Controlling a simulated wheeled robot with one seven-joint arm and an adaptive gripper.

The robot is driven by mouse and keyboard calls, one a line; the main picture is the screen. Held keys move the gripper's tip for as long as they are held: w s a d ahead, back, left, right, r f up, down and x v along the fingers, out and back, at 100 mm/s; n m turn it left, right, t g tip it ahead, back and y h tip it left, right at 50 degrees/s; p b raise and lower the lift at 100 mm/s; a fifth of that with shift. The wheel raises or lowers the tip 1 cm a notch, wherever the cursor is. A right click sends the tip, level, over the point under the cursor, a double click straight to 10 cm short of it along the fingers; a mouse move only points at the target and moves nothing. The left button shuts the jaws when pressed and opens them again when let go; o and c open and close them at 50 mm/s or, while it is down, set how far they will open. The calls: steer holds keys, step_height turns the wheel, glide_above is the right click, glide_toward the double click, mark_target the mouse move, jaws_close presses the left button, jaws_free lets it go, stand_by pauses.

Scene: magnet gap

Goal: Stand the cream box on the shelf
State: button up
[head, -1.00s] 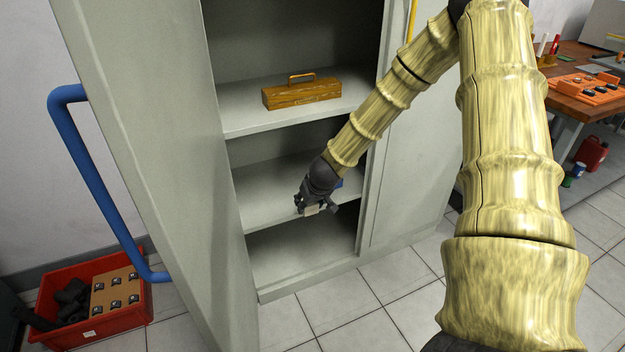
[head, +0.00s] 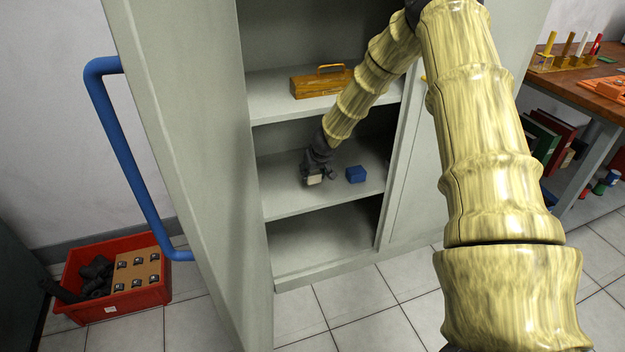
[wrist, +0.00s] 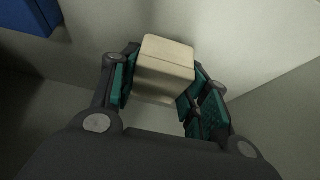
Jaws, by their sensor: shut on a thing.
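The cream box (head: 314,179) is between the fingers of my gripper (head: 316,174), at the middle shelf (head: 290,204) of the grey cabinet. In the wrist view the cream box (wrist: 165,66) sits between the teal finger pads of my gripper (wrist: 158,92), with its far end sticking out past them. My gripper is shut on it. I cannot tell whether the box touches the shelf. Part of the box is hidden by the fingers.
A blue box (head: 356,174) stands on the same shelf, right of my gripper, and shows at the wrist view's upper left (wrist: 30,14). A wooden toolbox (head: 321,82) sits on the shelf above. The cabinet's left side (head: 190,150) stands close. A red crate (head: 112,288) is on the floor.

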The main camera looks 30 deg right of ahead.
mark_target(312, 179)
steer(key=shift+w+f+b, duration=0.2)
steer(key=shift+f+b, duration=1.15)
steer(key=shift+f, duration=0.5)
steer(key=shift+r, duration=0.1)
steer(key=o, duration=1)
steer(key=shift+c, duration=0.2)
steer(key=p+v, duration=0.4)
steer(key=v, duration=0.8)
